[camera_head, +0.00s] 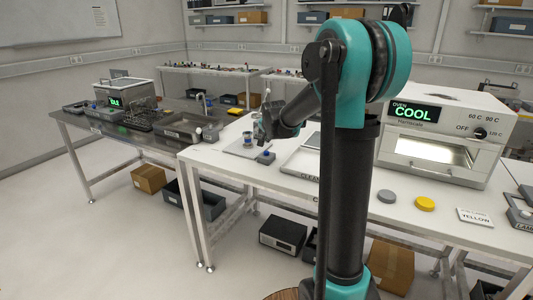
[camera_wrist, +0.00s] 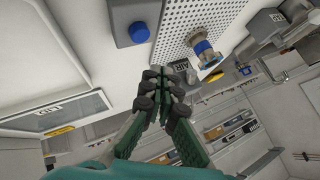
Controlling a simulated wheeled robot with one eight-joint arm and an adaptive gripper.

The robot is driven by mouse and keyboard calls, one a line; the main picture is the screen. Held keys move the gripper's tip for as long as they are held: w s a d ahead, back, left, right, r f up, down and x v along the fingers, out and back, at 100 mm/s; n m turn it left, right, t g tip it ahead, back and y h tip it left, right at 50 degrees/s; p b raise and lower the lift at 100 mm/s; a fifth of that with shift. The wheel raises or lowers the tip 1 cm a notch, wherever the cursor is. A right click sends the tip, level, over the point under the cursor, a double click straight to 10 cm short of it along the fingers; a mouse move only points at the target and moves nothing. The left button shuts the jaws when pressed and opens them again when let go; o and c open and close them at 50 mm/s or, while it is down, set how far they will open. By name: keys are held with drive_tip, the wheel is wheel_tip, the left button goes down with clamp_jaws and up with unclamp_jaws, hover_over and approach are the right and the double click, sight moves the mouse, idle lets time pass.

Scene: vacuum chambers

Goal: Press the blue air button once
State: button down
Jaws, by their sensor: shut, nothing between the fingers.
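The blue air button (camera_wrist: 139,32) sits on a small grey box, at the upper middle of the wrist view. In the head view the button (camera_head: 266,153) is at the near left part of the white bench. My gripper (camera_wrist: 160,78) is shut and empty, apart from the button in the wrist picture. In the head view my gripper (camera_head: 264,132) is just above and behind the button box. An "AIR" label (camera_wrist: 181,67) shows partly behind my fingers. The button's top is in clear view in the wrist view; whether it is pressed I cannot tell.
A metal fitting with a blue band (camera_wrist: 205,50) stands on a perforated plate (camera_wrist: 185,18) beside the button box. A framed white tray (camera_wrist: 60,112) lies on the other side. In the head view an oven reading "COOL" (camera_head: 440,140) stands at the right of the bench.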

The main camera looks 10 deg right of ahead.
sight(267, 152)
drive_tip(key=shift+f, duration=1.45)
drive_tip(key=shift+f, duration=0.2)
drive_tip(key=shift+f, duration=0.2)
idle(0.3)
drive_tip(key=shift+f, duration=0.6)
idle(0.8)
drive_tip(key=shift+r, duration=1)
drive_tip(key=shift+r, duration=2.55)
